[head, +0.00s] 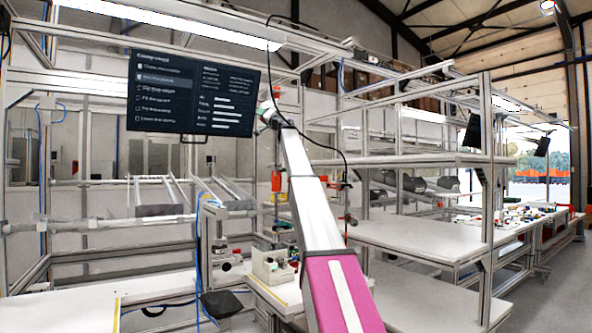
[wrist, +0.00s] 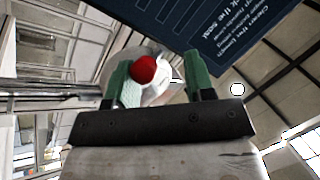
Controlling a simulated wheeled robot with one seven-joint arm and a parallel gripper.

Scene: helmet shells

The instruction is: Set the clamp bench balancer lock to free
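In the wrist view a red round knob (wrist: 143,69) sits in front of a pale rounded housing (wrist: 158,82). It looks like the balancer lock, but its setting cannot be read. My gripper (wrist: 158,62) has two green fingers set apart, with a clear gap between them. The knob shows in that gap, close to the left finger; whether they touch cannot be told. In the head view my gripper (head: 265,109) is raised high, just right of the dark screen, at the end of my arm. The knob cannot be made out there.
The dark screen (head: 195,92) hangs close to the left of my gripper, and it fills the upper right of the wrist view (wrist: 235,35). Red-handled tools (head: 276,181) hang below. A bench (head: 70,308) and shelves (head: 415,238) stand either side of my arm.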

